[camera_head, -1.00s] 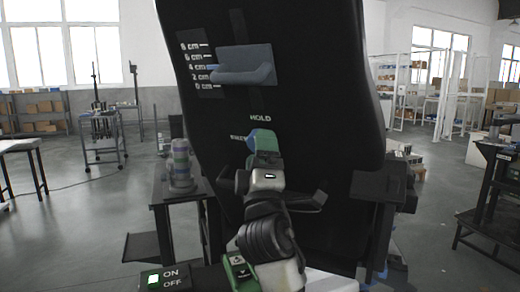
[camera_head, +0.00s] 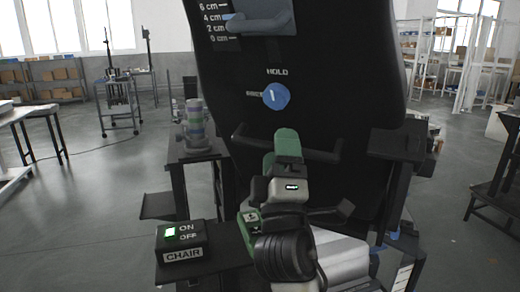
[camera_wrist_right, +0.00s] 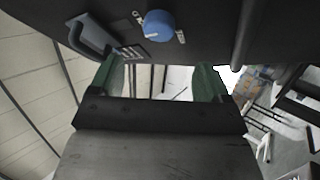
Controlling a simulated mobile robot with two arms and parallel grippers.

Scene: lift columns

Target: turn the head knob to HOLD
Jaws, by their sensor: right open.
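The head knob (camera_head: 276,96) is a round blue dial with a white pointer line on the black chair back (camera_head: 345,90). The HOLD label (camera_head: 277,72) is above it, and another label, too blurred to read, is at its left. The pointer line stands nearly upright, toward HOLD, leaning slightly left. The knob also shows at the top of the right wrist view (camera_wrist_right: 160,25). My right gripper (camera_head: 286,142) is below the knob and apart from it. In the right wrist view its two green fingers (camera_wrist_right: 158,80) are wide apart with nothing between. My left gripper is not in view.
A grey-blue handle (camera_head: 262,22) with a cm scale sits above the knob. A black bar (camera_head: 322,156) crosses the chair back near my gripper. A CHAIR switch box (camera_head: 182,240) with a green light by ON stands lower left. A striped cylinder (camera_head: 195,120) stands on a side stand.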

